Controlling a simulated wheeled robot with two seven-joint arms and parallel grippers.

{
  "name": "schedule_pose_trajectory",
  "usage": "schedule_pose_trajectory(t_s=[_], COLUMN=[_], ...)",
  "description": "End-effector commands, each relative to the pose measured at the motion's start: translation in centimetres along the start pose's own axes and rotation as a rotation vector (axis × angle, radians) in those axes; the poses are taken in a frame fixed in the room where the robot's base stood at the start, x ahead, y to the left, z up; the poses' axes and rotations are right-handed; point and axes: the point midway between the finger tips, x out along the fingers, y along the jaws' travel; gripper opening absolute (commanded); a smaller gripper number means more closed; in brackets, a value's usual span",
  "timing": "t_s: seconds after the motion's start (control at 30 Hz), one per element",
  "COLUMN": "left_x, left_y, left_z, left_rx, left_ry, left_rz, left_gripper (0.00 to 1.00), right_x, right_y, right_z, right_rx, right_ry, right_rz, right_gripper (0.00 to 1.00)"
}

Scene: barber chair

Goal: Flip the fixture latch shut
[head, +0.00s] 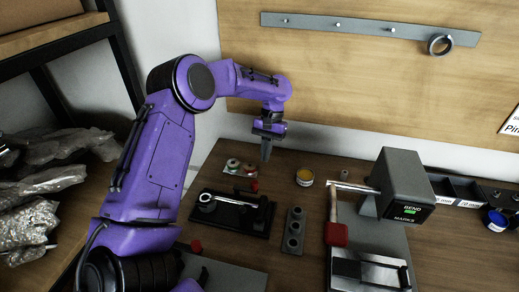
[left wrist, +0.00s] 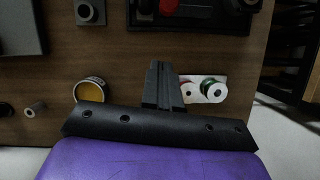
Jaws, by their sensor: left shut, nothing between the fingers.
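The black fixture (head: 226,222) sits on the wooden bench, with a shiny metal ringed part lying across it. A red knob (head: 254,186), apparently on the latch handle, stands at its back right. Whether the latch is open or shut is hard to tell. My left gripper (head: 266,153) is shut and empty, pointing down above the bench behind the fixture, apart from it. In the left wrist view the closed fingers (left wrist: 160,86) hang in the middle, and the red knob (left wrist: 169,6) is at the top edge, with the fixture partly cut off. My right gripper is not in view.
White-plated spools (head: 238,167) and a yellow-filled tin (head: 304,177) stand near my left gripper. A grey block with holes (head: 293,231) is right of the fixture. A grey bending machine (head: 402,187) stands farther right. A shelf with bags (head: 40,180) is at left.

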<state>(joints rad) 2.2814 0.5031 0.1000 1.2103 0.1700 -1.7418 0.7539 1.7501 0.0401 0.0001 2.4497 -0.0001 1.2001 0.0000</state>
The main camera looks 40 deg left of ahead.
Motion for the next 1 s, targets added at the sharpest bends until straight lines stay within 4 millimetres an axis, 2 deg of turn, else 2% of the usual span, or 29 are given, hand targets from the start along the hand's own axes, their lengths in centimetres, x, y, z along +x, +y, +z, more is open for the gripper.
schedule_pose_trajectory(t_s=[0.13, 0.2, 0.4, 1.0], left_x=[3.1, 3.0, 4.0, 4.0], left_y=[0.0, 0.0, -0.1, 0.1], left_z=[0.2, 1.6, 3.5, 3.5], left_rx=[0.001, 0.003, 0.001, 0.025], left_ry=[-0.003, 0.0, 0.002, 0.002], left_rz=[0.002, 0.002, 0.001, -0.012], left_gripper=[0.0, 0.0, 0.0, 0.0], right_x=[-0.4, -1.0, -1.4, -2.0], right_y=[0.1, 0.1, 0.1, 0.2], right_z=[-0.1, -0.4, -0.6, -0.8], right_rx=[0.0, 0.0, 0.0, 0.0], right_ry=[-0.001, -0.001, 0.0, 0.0], right_rz=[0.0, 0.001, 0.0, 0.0], right_gripper=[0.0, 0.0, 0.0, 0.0])
